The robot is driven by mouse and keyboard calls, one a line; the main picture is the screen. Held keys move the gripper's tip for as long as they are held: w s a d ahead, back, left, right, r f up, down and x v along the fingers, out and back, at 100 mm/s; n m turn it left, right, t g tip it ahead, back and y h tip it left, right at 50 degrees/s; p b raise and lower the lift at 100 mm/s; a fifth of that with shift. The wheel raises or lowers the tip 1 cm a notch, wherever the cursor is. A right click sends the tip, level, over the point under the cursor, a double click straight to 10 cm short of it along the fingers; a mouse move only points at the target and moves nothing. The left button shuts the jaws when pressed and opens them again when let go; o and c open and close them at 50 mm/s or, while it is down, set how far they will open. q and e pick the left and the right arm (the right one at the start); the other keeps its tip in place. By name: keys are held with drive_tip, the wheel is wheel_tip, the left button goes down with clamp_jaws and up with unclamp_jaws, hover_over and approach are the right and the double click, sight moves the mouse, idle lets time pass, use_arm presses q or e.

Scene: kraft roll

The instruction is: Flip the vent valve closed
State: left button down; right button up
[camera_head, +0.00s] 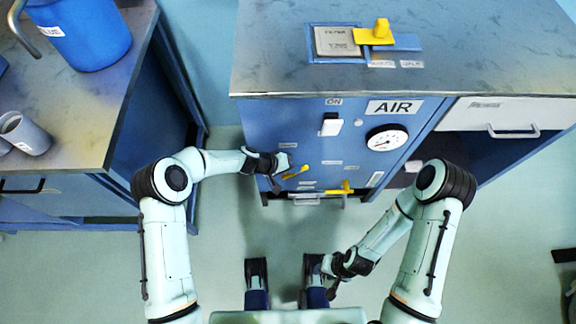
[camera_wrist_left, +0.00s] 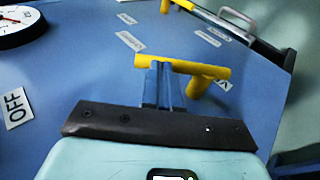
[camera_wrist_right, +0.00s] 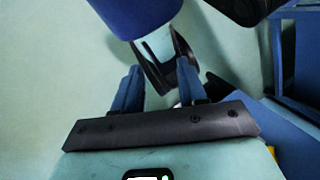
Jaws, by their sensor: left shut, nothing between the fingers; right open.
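The blue cabinet front (camera_head: 350,112) carries two yellow valve levers. Labels near the levers are too small to read in the head view, so I cannot tell for certain which is the vent valve. In the left wrist view, the near yellow lever (camera_wrist_left: 188,66) lies across the tips of my shut, empty left fingers (camera_wrist_left: 163,72), seemingly touching or very close. My right gripper (camera_head: 332,288) is open and empty, low over the floor; its spread fingers show in the right wrist view (camera_wrist_right: 158,75).
A gauge (camera_head: 387,138), a white switch (camera_head: 331,124) and an AIR label (camera_head: 395,107) are on the front. A filter plate (camera_head: 338,42) and yellow-handled piece (camera_head: 376,35) sit on top. A left bench (camera_head: 85,120) holds a blue container (camera_head: 82,32). Floor between is clear.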

sight(304, 169)
use_arm(q)
drive_tip(key=d+y+p, duration=0.2)
drive_tip(key=shift+d+f+y, duration=0.1)
drive_tip(key=shift+y, duration=0.3)
drive_tip(key=shift+d+f+m+y+p, duration=0.35)
drive_tip(key=shift+d+y+p, duration=0.1)
drive_tip(key=shift+y+p, duration=0.35)
drive_tip(key=shift+d+f+y, duration=0.3)
drive_tip(key=shift+f+y, duration=0.15)
drive_tip(key=shift+y, duration=0.25)
drive_tip(key=shift+f, duration=0.2)
drive_tip(key=shift+d+f+b, duration=0.5)
drive_tip(key=shift+f+b, duration=0.1)
drive_tip(key=shift+f, duration=0.05)
use_arm(e)
drive_tip(key=shift+s+r, duration=0.3)
drive_tip(key=shift+r, duration=0.3)
drive_tip(key=shift+s+r, duration=0.25)
drive_tip(key=shift+r, duration=0.3)
use_arm(q)
drive_tip(key=shift+s+f, duration=0.1)
drive_tip(key=shift+s, duration=0.05)
